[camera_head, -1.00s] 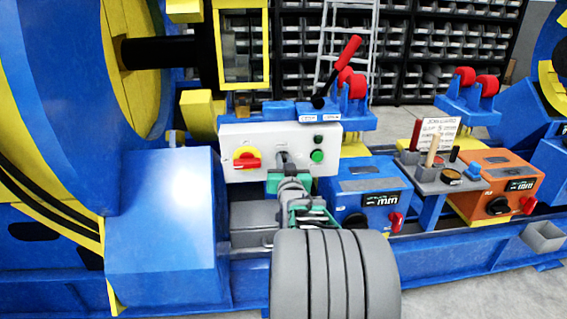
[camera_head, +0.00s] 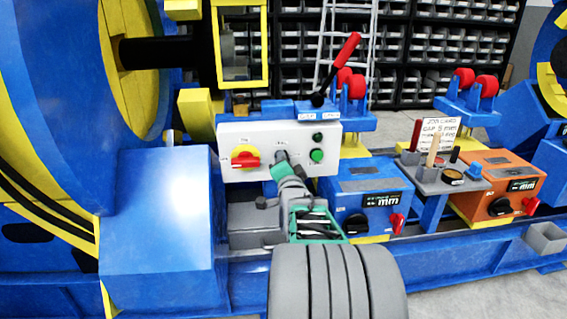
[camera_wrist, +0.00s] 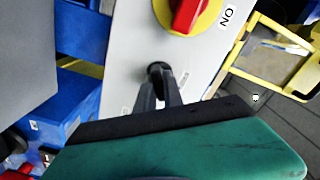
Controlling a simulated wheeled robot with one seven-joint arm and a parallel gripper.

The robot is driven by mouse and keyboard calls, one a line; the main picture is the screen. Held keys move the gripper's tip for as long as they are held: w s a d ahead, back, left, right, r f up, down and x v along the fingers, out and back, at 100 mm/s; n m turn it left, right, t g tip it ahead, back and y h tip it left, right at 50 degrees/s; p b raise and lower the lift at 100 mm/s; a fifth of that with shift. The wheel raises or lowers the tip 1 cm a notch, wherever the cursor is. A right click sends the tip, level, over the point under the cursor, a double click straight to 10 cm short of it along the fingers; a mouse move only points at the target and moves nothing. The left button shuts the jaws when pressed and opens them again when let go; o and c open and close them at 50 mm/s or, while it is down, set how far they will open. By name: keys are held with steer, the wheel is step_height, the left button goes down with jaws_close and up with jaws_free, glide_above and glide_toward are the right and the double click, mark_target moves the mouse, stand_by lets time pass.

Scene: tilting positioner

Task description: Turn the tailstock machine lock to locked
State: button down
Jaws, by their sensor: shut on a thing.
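A light grey control panel (camera_head: 232,141) stands in the middle of the head view, and fills the upper middle of the wrist view (camera_wrist: 120,60). A small dark lock knob (camera_wrist: 157,69) sticks out of the panel below the red and yellow switch in the wrist view. My gripper (camera_wrist: 160,88) is shut on this knob, with its two black fingers on either side. In the head view my gripper (camera_head: 283,163) is against the panel, and hides most of the knob. The knob's exact angle and its small label cannot be read.
A red rotary switch on a yellow plate (camera_head: 245,159) sits left of my gripper. Green buttons (camera_head: 317,156) sit right of it. A red-handled lever (camera_head: 343,58) rises above the panel. Blue (camera_head: 372,200) and orange (camera_head: 497,185) units stand to the right.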

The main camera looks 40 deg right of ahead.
steer(key=m, duration=0.6)
steer(key=shift+f, duration=0.1)
steer(key=shift+m, duration=0.3)
stand_by(0.3)
steer(key=c, duration=1.5)
jaws_free()
steer(key=shift+o, duration=0.2)
steer(key=p+v, duration=0.1)
steer(key=v, duration=0.6)
steer(key=shift+s+a, duration=0.2)
steer(key=shift+s, duration=0.15)
